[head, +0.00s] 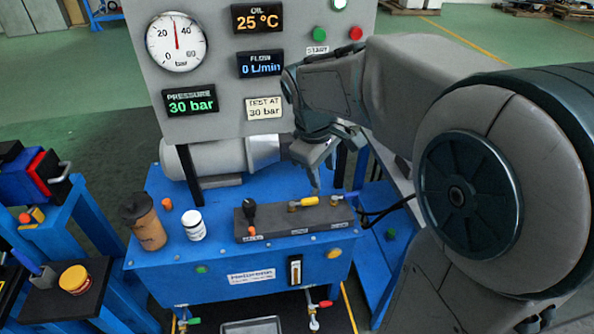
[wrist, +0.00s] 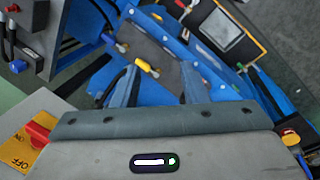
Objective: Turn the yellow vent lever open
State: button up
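The yellow vent lever (head: 310,201) sits on the dark valve block (head: 275,224) on top of the blue stand. It points to the right and lies nearly flat in the head view. In the wrist view the yellow lever (wrist: 147,68) shows between and beyond the two finger ends. My gripper (head: 316,182) points down just above the lever in the head view. In the wrist view my gripper (wrist: 160,88) has its fingers apart with nothing between them. Whether a finger touches the lever cannot be told.
A black-knobbed lever (head: 250,212) stands on the block's left. A brown bottle (head: 145,222) and a white jar (head: 193,225) stand further left. The gauge panel (head: 218,112) rises behind, its pressure display reading 30 bar. A grey cylinder (head: 212,156) lies behind the block.

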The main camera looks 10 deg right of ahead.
jog(key=w+a+f+n+h+b, duration=0.1)
jog(key=w+f+n+b, duration=0.25)
jog(key=w+f, duration=0.4)
jog(key=n+g+h+b, duration=0.1)
jog(key=n+b, duration=0.3)
jog(key=n, duration=0.2)
send_near(311, 199)
jog(key=b+x, duration=0.1)
jog(key=x, duration=0.7)
jog(key=shift+d+f, duration=0.1)
jog(key=shift+f, duration=0.25)
grip_shut()
